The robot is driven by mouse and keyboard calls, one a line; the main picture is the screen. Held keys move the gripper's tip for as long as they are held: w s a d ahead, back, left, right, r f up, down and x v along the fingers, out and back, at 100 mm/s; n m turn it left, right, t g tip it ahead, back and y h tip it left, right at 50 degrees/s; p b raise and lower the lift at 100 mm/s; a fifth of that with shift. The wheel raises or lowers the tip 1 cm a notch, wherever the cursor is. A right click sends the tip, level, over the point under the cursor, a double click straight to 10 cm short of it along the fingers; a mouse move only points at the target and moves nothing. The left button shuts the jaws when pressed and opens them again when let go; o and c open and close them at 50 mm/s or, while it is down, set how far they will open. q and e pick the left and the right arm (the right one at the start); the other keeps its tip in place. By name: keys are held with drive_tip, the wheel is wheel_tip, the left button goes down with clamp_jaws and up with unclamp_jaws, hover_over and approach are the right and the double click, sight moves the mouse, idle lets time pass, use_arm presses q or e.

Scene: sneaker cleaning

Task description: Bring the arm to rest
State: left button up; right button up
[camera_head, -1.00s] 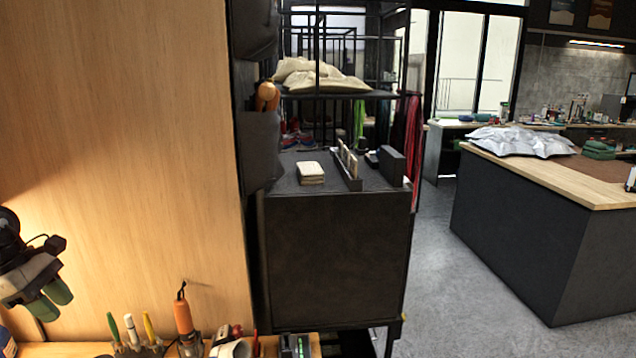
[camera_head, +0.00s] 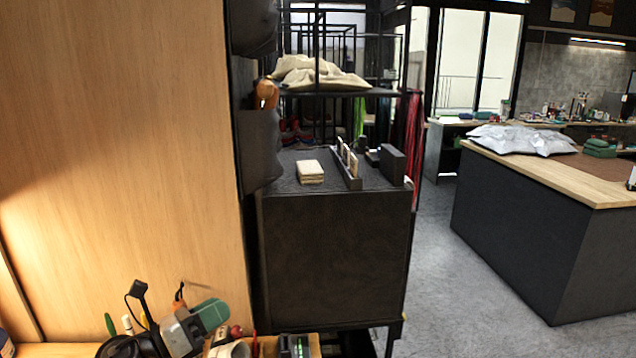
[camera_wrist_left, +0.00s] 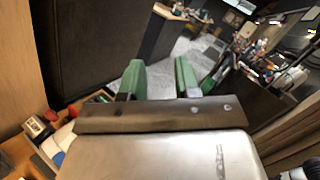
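My left gripper (camera_head: 212,313) is low in the head view, left of centre, over the near bench with the small tools. Its green fingers point to the right and slightly up. In the left wrist view the two green fingers (camera_wrist_left: 160,78) stand apart with nothing between them, so it is open and empty. Beyond them are the floor and a dark cabinet. The gripper and wrist partly hide the tools behind them in the head view. My right gripper is in neither view.
A wooden panel (camera_head: 110,150) rises at the left. A dark cabinet (camera_head: 335,260) with a cream stack (camera_head: 310,171) on top stands beyond the bench. A wood-topped counter (camera_head: 540,180) with silvery bags (camera_head: 520,139) stands right, with clear floor (camera_head: 440,270) between.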

use_arm(q)
drive_tip(key=s+a+f+n+t+y, duration=0.2)
drive_tip(key=s+f+n+y, duration=0.5)
drive_tip(key=n, duration=0.7)
drive_tip(key=s+a+f+n+t+y, duration=0.1)
drive_tip(key=s+a+f+n+y, duration=0.2)
drive_tip(key=n+y, duration=0.9)
drive_tip(key=s+d+f+n+g+h, duration=0.2)
drive_tip(key=s+f+n+g, duration=0.35)
drive_tip(key=s, duration=0.55)
drive_tip(key=s+d+f+n+g+h, duration=0.15)
drive_tip(key=s+f+n+g, duration=0.45)
drive_tip(key=s, duration=0.6)
wheel_tip(320, 180, down, 29)
drive_tip(key=g+b, duration=0.2)
drive_tip(key=b, duration=0.4)
drive_tip(key=s+a+f+b, duration=0.1)
drive_tip(key=s+f+b, duration=0.1)
drive_tip(key=s+f, duration=0.6)
drive_tip(key=s+a+f+b, duration=0.2)
drive_tip(key=s+f, duration=0.6)
drive_tip(key=f, duration=0.6)
drive_tip(key=shift+s+a+f+g+b, duration=0.2)
drive_tip(key=shift+f+g+b, duration=0.1)
drive_tip(key=shift+g+b, duration=0.15)
